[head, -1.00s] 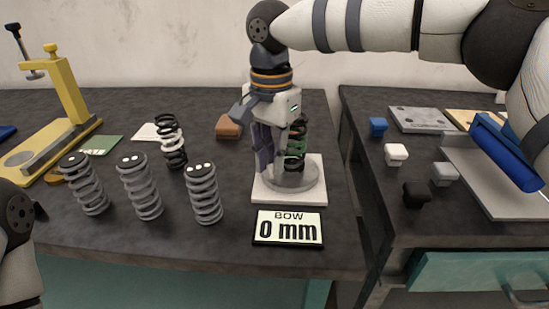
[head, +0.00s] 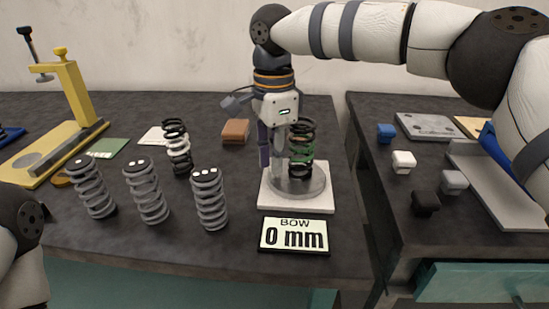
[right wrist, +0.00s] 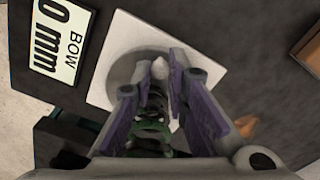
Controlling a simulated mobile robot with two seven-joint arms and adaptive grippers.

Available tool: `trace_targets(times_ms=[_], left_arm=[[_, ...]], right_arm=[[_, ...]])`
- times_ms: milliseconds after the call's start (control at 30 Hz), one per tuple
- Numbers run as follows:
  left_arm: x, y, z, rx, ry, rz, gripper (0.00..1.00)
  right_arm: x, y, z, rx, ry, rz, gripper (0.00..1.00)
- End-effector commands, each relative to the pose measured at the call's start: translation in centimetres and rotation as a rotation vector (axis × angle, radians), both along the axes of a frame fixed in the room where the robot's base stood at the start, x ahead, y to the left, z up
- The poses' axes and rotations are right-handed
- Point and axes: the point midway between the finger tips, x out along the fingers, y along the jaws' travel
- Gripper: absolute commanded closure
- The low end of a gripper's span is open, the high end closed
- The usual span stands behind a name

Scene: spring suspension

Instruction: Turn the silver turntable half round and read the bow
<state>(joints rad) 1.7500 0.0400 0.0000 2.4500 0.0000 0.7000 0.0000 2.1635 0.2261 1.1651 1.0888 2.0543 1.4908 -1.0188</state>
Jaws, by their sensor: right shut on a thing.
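The silver turntable (head: 312,190) sits on a white square base (head: 325,203). A spring with green and black coils (head: 303,150) stands upright on it; it also shows between and below the fingers in the right wrist view (right wrist: 150,128). My right gripper (head: 276,172) points down at the turntable's left side, left of the spring. In the right wrist view a small pale peg (right wrist: 160,69) on the turntable is between its fingertips, and the gripper is shut on it. The bow display (head: 294,236) in front of the base reads 0 mm. My left gripper is outside the views.
Several grey springs (head: 210,198) and a black-and-white spring (head: 177,148) stand left of the turntable. A yellow press (head: 78,95) is at the far left. Small coloured blocks (head: 403,161) lie on the right bench, past a gap. A brown block (head: 235,131) lies behind.

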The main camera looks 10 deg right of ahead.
Motion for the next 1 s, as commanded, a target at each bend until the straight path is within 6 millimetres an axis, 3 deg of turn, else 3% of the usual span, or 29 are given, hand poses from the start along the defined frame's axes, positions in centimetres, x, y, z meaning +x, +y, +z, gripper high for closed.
trace_targets(times_ms=[1000], left_arm=[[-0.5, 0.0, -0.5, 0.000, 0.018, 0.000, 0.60]], right_arm=[[2.2, -0.7, 0.0, 0.000, 0.000, -0.506, 1.00]])
